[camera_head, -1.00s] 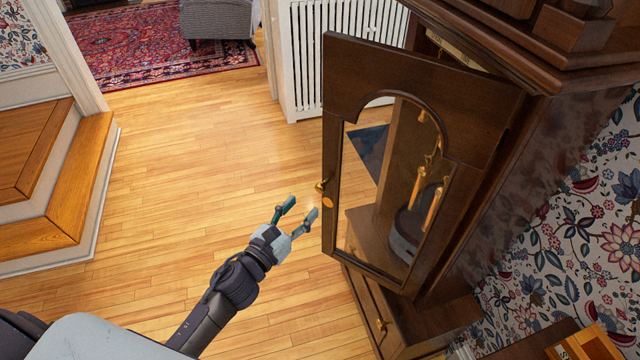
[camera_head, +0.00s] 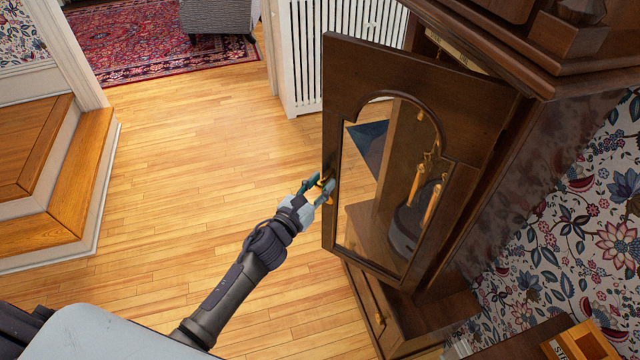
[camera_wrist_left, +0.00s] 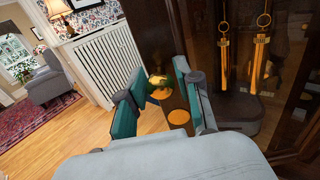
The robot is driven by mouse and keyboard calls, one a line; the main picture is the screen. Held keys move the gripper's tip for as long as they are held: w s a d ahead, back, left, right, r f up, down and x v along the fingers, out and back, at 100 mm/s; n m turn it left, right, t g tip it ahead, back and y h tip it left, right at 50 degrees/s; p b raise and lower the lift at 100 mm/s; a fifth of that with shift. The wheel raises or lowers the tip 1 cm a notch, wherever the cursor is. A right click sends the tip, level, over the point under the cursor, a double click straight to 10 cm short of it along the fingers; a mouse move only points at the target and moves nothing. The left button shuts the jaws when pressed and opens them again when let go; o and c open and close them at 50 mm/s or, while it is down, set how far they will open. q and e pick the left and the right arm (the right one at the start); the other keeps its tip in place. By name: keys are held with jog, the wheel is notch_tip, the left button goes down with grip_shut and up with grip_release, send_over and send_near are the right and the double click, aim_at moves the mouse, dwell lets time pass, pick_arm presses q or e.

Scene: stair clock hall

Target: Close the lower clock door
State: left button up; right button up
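The lower clock door (camera_head: 400,75) is dark wood with an arched glass pane and stands swung open from the clock case (camera_head: 520,190). A brass knob sits on its free left edge; in the left wrist view the knob (camera_wrist_left: 160,80) shows between the two fingers, with a round brass plate (camera_wrist_left: 179,117) below it. My left gripper (camera_head: 318,187) is at the knob with its teal fingers apart on either side; it also shows in the left wrist view (camera_wrist_left: 155,90). Whether the fingers touch the knob is unclear. My right gripper is not in view.
Brass weights (camera_head: 433,203) hang inside the case behind the glass. A white radiator (camera_head: 305,55) stands behind the door. Wooden steps (camera_head: 75,190) are at the left. The wooden floor (camera_head: 190,150) between is clear.

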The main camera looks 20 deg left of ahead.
pick_arm(q)
grip_shut()
